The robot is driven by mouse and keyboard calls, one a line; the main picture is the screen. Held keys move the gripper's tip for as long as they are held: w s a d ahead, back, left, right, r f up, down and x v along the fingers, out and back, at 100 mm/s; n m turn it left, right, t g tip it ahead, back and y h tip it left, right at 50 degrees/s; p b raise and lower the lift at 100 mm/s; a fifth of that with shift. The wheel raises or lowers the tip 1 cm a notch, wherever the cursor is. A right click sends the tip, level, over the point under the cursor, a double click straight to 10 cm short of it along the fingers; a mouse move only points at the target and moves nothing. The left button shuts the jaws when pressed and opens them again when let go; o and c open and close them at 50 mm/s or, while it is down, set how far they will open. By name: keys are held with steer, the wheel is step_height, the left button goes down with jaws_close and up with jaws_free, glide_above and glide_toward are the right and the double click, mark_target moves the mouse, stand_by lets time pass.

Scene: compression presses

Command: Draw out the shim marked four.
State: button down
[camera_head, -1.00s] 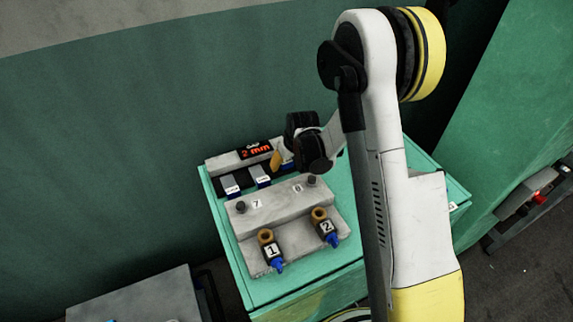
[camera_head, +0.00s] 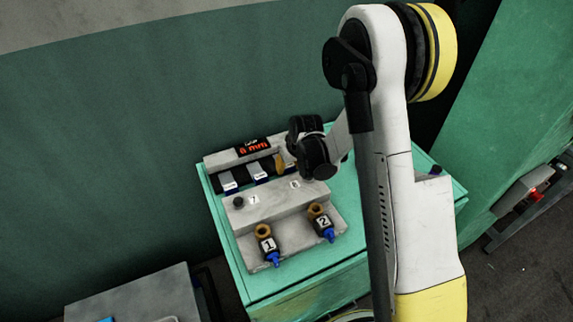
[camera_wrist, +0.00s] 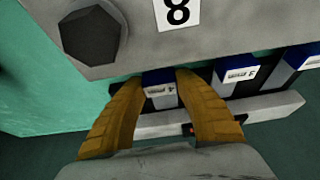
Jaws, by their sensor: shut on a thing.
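The shim marked four (camera_wrist: 160,92), a blue and dark block with a small white label, is between the tan fingers of my gripper (camera_wrist: 157,77) in the wrist view. The fingers are shut on it, one on each side. It shows beside the grey press block (camera_wrist: 220,30). In the head view, my gripper (camera_head: 283,164) is at the right end of the shim row and largely hides this shim. A second shim (camera_wrist: 240,75), seemingly marked 3, stands beside it in the wrist view, with another (camera_wrist: 302,55) further right.
The display (camera_head: 254,148) behind the row shows a red mm reading, apparently 8. A dark hex bolt (camera_wrist: 92,35) and the label 8 (camera_wrist: 177,12) are on the press block. Valves marked 1 (camera_head: 268,246) and 2 (camera_head: 323,222) stand at the front of the fixture.

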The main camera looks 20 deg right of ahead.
steer(key=shift+s, duration=0.5)
steer(key=c, duration=0.9)
jaws_free()
steer(key=shift+w+f, duration=0.1)
steer(key=shift+o, duration=0.2)
steer(key=v, duration=1.2)
steer(key=shift+w, duration=0.1)
